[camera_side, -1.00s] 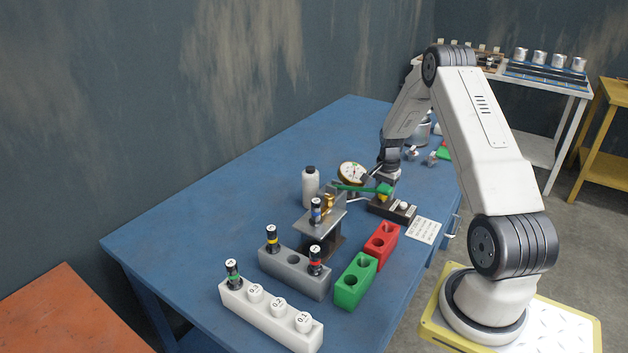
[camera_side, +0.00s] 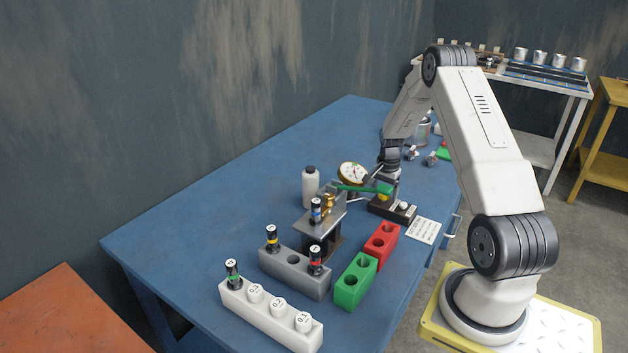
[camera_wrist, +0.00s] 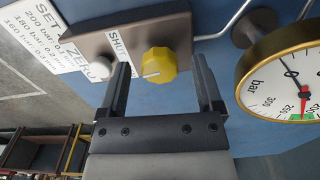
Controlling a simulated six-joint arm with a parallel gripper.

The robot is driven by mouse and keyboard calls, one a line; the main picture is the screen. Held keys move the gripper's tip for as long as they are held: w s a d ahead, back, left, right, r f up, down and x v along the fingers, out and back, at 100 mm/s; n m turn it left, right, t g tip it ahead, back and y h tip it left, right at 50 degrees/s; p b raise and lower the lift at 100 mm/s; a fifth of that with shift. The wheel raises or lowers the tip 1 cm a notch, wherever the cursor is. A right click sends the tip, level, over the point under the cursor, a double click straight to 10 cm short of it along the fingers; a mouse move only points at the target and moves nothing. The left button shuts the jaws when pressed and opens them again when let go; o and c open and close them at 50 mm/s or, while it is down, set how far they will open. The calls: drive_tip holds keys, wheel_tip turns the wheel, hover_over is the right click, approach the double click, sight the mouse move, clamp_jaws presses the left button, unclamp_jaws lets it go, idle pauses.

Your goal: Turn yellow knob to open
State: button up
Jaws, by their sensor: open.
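The yellow knob (camera_wrist: 160,66) sits on a dark block (camera_wrist: 135,38) in the wrist view, with a white mark on its lower left edge. My gripper (camera_wrist: 162,80) is open, with one finger on each side of the knob and visible gaps between. In the side view the knob (camera_side: 383,197) shows small and partly hidden beneath my gripper and the green lever. A "SHUT" label is partly visible beside the knob; any open label is hidden. The pressure gauge (camera_wrist: 285,80) is at the right in the wrist view, its red needle near the green zone.
A white button (camera_wrist: 101,72) is left of the knob, by a printed card (camera_wrist: 62,30). A green lever (camera_side: 365,188) lies close to my gripper. Red (camera_side: 381,243) and green (camera_side: 355,282) blocks stand nearer the camera. The left of the blue table (camera_side: 190,225) is clear.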

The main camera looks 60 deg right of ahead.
drive_tip(key=shift+r, duration=0.15)
drive_tip(key=shift+r, duration=3.8)
drive_tip(key=m, duration=0.4)
drive_tip(key=shift+m, duration=0.3)
drive_tip(key=shift+f, duration=0.1)
drive_tip(key=shift+f, duration=3.85)
